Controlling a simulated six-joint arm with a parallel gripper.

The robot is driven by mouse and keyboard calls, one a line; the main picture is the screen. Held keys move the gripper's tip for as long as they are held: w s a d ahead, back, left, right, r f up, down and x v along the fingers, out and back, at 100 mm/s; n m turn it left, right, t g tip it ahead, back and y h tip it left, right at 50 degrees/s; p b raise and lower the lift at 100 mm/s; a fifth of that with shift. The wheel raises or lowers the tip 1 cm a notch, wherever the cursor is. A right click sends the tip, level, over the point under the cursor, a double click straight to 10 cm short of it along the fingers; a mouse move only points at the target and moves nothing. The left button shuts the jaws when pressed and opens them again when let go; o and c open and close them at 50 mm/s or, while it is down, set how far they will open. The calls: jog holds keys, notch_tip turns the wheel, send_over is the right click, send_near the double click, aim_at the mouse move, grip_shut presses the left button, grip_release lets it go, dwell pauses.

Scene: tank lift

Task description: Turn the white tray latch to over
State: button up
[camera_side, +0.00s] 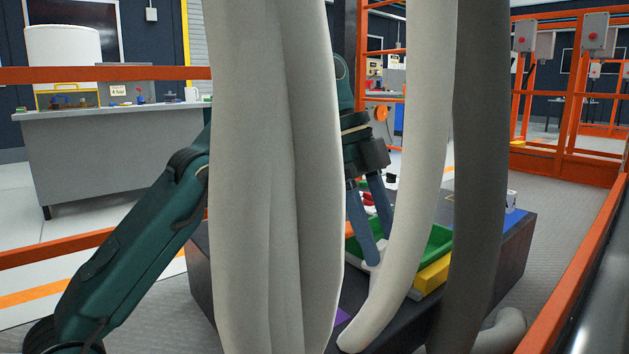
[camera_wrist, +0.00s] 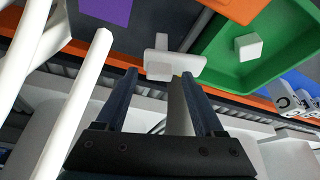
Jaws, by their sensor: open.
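The white latch (camera_wrist: 180,62) is a T-shaped handle in the wrist view, beside the near corner of the green tray (camera_wrist: 222,62). Its crossbar lies ahead of my gripper (camera_wrist: 159,74), whose two fingers are apart with the crossbar near their tips. I cannot tell whether the fingers touch it. In the side view my gripper (camera_side: 381,248) points down at the left edge of the green tray (camera_side: 438,243), fingers spread. A bit of white shows by the fingertips there; thick pale hoses hide much of the latch area.
A white cube (camera_wrist: 248,46) lies in the green tray. A purple square (camera_wrist: 101,15) is left of the latch. Large pale hoses (camera_side: 272,180) block the side view, and white tubes (camera_wrist: 82,98) run along the wrist view's left.

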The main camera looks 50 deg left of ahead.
jog(key=shift+n, duration=0.4)
jog(key=n, duration=0.1)
jog(key=n+t, duration=0.1)
jog(key=shift+s+n+y, duration=0.2)
jog(key=shift+n+y, duration=0.1)
jog(key=shift+y, duration=0.1)
jog(key=n+t+y, duration=0.1)
jog(key=n, duration=0.3)
jog(key=shift+d, duration=0.15)
jog(key=n+y, duration=0.1)
jog(key=n, duration=0.2)
jog(key=shift+n+t, duration=0.3)
jog(key=shift+t, duration=0.1)
jog(key=n+y, duration=0.1)
jog(key=n, duration=0.2)
jog(key=shift+d+n+y, duration=0.15)
jog(key=shift+n+y, duration=0.15)
jog(key=s+a+r+t, duration=0.1)
jog(key=s+a+r, duration=0.3)
jog(key=s+r, duration=0.4)
jog(key=s+a+f, duration=0.2)
jog(key=s+f, duration=0.9)
jog(key=f, duration=0.6)
jog(key=shift+s, duration=0.2)
